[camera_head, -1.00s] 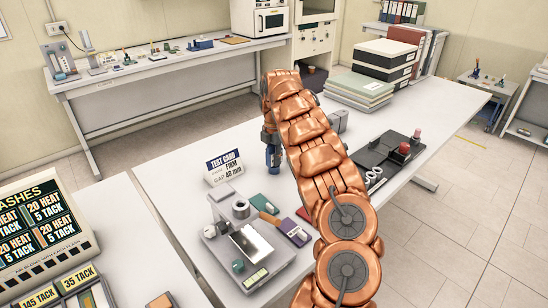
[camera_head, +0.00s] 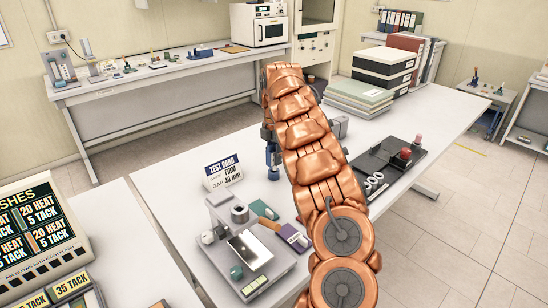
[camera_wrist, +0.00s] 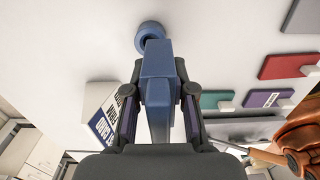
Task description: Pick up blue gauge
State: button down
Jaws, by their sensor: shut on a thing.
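The blue gauge (camera_wrist: 157,75) stands between the fingers of my gripper (camera_wrist: 158,100) in the wrist view, with its round blue end beyond the fingertips. My gripper is shut on it, with a dark finger against each side. In the head view, the lower part of the blue gauge (camera_head: 273,163) shows left of my copper arm, over the white table, behind and right of the test card (camera_head: 222,171). My arm hides most of the gripper (camera_head: 267,135) there. I cannot tell whether the gauge touches the table.
A scale (camera_head: 248,250) stands at the table's near side, with a teal block (camera_head: 264,209) and a purple block (camera_head: 294,237) beside it. A black tray (camera_head: 385,160) lies right of my arm. Folders (camera_head: 358,96) are stacked behind.

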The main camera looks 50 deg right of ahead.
jog(key=s+a+r+b, duration=0.1)
jog(key=s+a+b, duration=0.4)
jog(key=s+a, duration=0.3)
jog(key=shift+s+r, duration=0.15)
jog(key=shift+s, duration=1.95)
